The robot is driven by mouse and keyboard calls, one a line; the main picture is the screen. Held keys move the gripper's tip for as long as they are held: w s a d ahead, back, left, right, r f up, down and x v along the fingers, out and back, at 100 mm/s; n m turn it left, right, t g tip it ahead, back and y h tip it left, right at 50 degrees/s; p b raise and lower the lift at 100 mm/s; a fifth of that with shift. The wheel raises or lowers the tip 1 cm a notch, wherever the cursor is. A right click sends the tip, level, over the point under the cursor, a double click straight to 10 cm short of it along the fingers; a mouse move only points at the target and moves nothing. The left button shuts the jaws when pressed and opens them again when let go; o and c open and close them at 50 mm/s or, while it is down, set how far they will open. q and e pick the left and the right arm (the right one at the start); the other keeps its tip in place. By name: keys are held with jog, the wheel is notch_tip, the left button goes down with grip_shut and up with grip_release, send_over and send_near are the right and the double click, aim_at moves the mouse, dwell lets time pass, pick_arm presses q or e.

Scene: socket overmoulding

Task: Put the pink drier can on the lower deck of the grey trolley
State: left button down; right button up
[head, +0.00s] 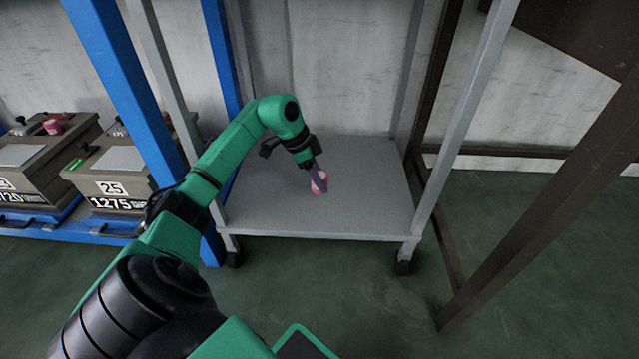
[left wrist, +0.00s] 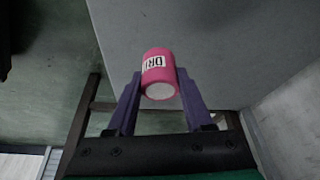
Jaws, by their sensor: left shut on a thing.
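The pink drier can (head: 319,183) is between the fingers of my left gripper (head: 317,177), at the middle of the lower deck of the grey trolley (head: 370,205). In the left wrist view the pink can (left wrist: 157,68) shows a white label with dark letters and a pale round end. Both purple fingers of my left gripper (left wrist: 158,92) are shut on it. The grey deck (left wrist: 200,30) fills the upper part of that view. I cannot tell whether the can touches the deck. My right gripper is not in view.
Grey trolley posts (head: 465,115) stand around the deck, with my left arm reaching in between the front ones. A blue rack (head: 125,80) on the left holds brown mould boxes (head: 110,170). A brown frame (head: 560,190) stands on the right. The deck around the can is clear.

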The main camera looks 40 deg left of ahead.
pick_arm(q)
notch_tip(320, 180, down, 6)
jog(key=b, duration=0.3)
jog(key=shift+f, duration=0.1)
jog(key=shift+r, duration=0.25)
jog(key=shift+f, duration=0.15)
jog(key=shift+c, duration=1.5)
grip_release()
